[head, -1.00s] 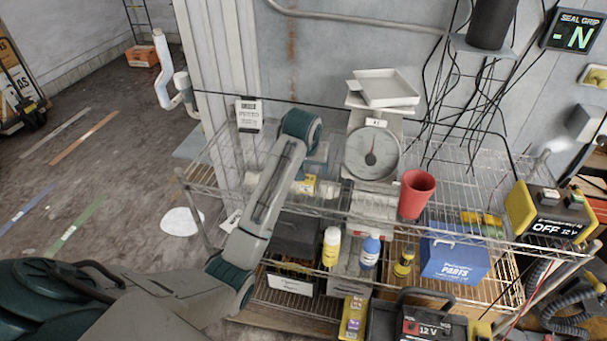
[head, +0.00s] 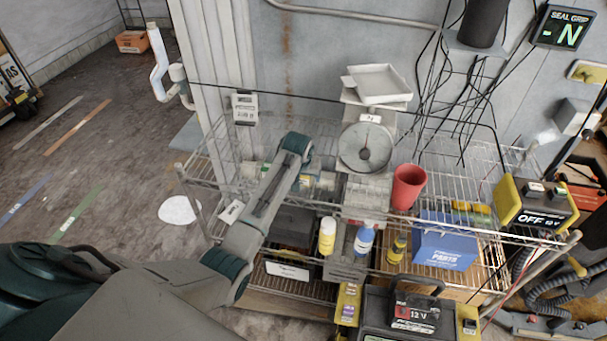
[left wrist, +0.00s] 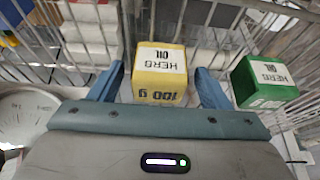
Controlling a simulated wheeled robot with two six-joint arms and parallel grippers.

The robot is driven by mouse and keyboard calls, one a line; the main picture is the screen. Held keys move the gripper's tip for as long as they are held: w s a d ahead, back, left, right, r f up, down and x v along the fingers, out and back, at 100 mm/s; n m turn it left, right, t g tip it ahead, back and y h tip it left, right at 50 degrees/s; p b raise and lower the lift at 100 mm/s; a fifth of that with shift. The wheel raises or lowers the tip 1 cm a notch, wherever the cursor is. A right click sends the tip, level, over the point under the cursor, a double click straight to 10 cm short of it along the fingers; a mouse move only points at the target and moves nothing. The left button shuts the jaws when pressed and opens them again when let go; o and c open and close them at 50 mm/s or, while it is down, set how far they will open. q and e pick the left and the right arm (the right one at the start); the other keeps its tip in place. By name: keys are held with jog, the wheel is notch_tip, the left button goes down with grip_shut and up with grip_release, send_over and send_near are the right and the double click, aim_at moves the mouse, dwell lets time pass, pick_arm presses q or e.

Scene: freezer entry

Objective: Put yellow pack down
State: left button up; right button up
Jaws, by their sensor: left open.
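The yellow pack (left wrist: 160,72), a small box with "HERB OIL" on top and "100 g" on its side, sits between the two blue fingers of my left gripper (left wrist: 160,80) in the left wrist view. The fingers are open, one on each side of it, with narrow gaps. In the head view my left gripper (head: 305,168) is over the wire shelf (head: 440,165), left of the scale, and mostly hides the pack. Whether the pack rests fully on the shelf is hard to see. My right gripper is out of view.
A green herb oil pack (left wrist: 266,82) stands just right of the right finger in the wrist view. The dial scale (head: 366,148) with its tray is close by, with a red cup (head: 408,187) beside it. Bottles and a blue parts box (head: 445,245) are lower down.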

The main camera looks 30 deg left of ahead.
pick_arm(q)
jog(key=c, duration=1.2)
jog(key=shift+r, duration=0.1)
